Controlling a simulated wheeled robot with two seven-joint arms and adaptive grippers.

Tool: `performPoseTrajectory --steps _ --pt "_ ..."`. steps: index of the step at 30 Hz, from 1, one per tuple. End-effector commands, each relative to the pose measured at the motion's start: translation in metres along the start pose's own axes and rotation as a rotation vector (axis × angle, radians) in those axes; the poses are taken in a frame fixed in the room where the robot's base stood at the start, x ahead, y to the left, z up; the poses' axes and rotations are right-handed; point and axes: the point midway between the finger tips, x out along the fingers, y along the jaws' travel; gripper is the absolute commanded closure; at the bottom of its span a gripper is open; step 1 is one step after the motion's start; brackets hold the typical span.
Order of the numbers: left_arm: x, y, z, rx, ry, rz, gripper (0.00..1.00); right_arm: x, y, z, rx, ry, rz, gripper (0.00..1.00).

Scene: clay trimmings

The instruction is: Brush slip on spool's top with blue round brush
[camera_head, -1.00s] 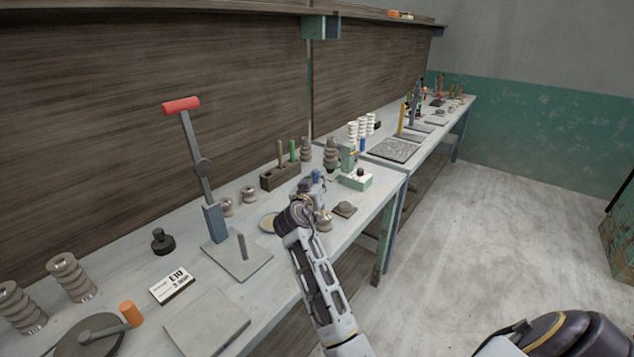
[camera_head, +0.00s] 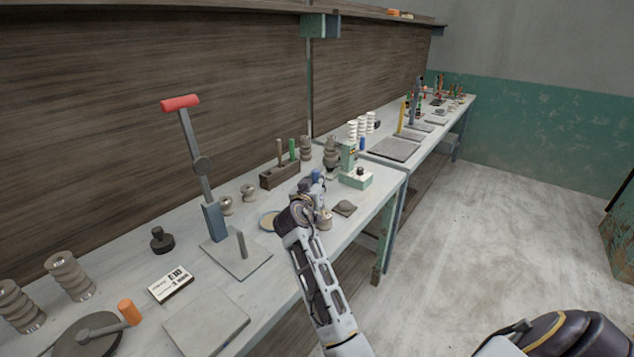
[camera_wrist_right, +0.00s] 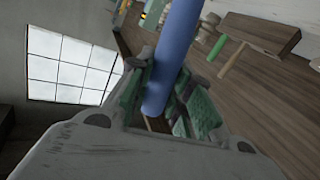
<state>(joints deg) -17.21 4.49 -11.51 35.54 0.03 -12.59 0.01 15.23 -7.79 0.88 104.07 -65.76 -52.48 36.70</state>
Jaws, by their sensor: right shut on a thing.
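My right gripper (camera_head: 316,188) is shut on the blue brush, whose blue handle (camera_head: 317,175) sticks up above it. The right wrist view shows the handle (camera_wrist_right: 174,50) as a thick blue rod between the green-padded fingers (camera_wrist_right: 165,103). The brush's tip is hidden. A small tan spool (camera_head: 325,223) stands partly hidden behind and just right of the gripper; I cannot tell whether the brush touches its top. A shallow dish (camera_head: 268,221) with pale contents, likely slip, sits left of the gripper. My left gripper is not in view.
Two small spools (camera_head: 248,192) stand farther left on the bench. A wooden block (camera_head: 280,174) holds upright tools behind. A lever press (camera_head: 235,253) stands left, a pale green device (camera_head: 356,180) right. A dark lump on a tile (camera_head: 345,208) lies beside the gripper.

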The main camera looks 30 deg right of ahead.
Motion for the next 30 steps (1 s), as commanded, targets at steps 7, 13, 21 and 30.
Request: performPoseTrajectory --steps 7,13,21,30 --pt "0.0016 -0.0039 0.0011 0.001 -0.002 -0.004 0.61 0.0001 -0.0002 0.0013 0.000 0.000 0.000 1.00" --pt "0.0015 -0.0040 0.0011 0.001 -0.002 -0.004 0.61 0.0001 -0.0002 0.0009 0.000 0.000 0.000 1.00" --pt "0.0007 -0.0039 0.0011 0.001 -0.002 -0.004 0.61 -0.0003 0.0006 -0.0035 0.001 0.000 0.000 1.00" --pt "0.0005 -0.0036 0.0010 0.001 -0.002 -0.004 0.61 -0.0004 0.0012 -0.0057 0.000 0.000 0.000 1.00"
